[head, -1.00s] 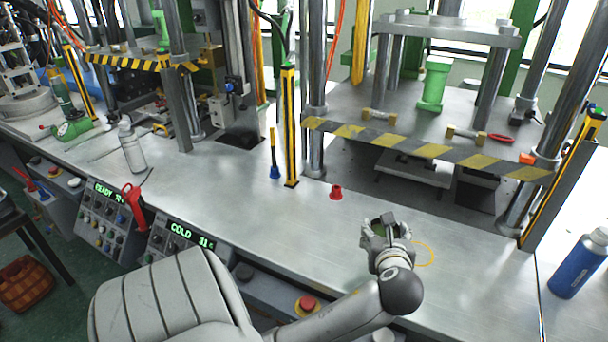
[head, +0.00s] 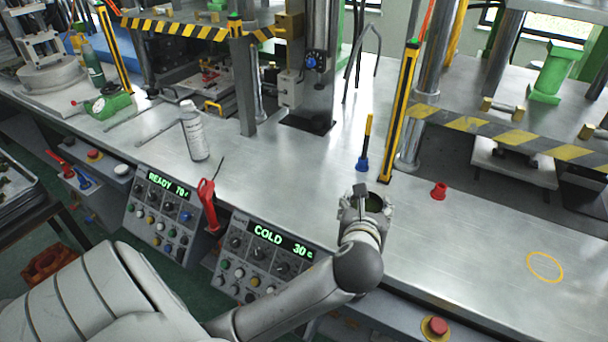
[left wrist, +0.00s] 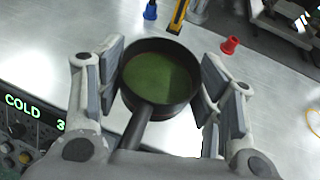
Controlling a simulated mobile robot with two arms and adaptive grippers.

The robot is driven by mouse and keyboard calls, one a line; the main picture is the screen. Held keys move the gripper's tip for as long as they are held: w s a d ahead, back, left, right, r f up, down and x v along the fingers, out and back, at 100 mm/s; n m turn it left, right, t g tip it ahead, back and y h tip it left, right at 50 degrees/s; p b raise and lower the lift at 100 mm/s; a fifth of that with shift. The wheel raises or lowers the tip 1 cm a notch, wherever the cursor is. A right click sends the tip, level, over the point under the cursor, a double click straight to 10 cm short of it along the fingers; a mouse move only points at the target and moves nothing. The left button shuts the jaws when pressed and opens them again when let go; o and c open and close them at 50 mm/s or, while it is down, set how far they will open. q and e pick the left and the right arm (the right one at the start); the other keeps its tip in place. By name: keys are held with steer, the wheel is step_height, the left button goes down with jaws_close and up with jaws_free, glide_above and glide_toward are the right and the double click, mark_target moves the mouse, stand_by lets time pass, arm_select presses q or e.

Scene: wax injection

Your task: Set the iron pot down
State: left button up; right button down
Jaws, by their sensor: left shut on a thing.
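The iron pot is a small dark pot (left wrist: 186,106) with green contents and a handle pointing back toward my wrist. My left gripper (left wrist: 160,88) is shut on it, with a finger pad at each side of its wall. In the head view the left gripper (head: 364,208) holds the pot over the bench near its front edge, behind the COLD panel. My right gripper is not in view.
A yellow ring mark (head: 544,267) lies on the bench at right. A red cone-like piece (head: 439,191) and a blue-based marker post (head: 363,160) stand nearby. A white bottle (head: 195,132) stands to the left. Bare bench lies between.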

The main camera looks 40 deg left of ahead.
arm_select(q)
steer(key=shift+a, duration=0.25)
steer(key=w+a+f, duration=0.2)
steer(key=a, duration=0.1)
steer(key=w+a+f, duration=0.5)
steer(key=a+f, duration=0.1)
steer(key=shift+w+a+f, duration=0.15)
steer(key=shift+w+a, duration=0.1)
steer(key=shift+a, duration=0.05)
steer(key=shift+w+a+f, duration=0.3)
steer(key=shift+f, duration=0.1)
steer(key=f, duration=0.3)
steer(key=shift+w+a+f, duration=0.1)
steer(key=shift+a+f, duration=0.1)
steer(key=shift+f, duration=0.15)
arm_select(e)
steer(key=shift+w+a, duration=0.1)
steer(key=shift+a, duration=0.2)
arm_select(q)
steer(key=shift+f, duration=0.15)
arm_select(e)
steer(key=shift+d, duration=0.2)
arm_select(q)
steer(key=o, duration=1.1)
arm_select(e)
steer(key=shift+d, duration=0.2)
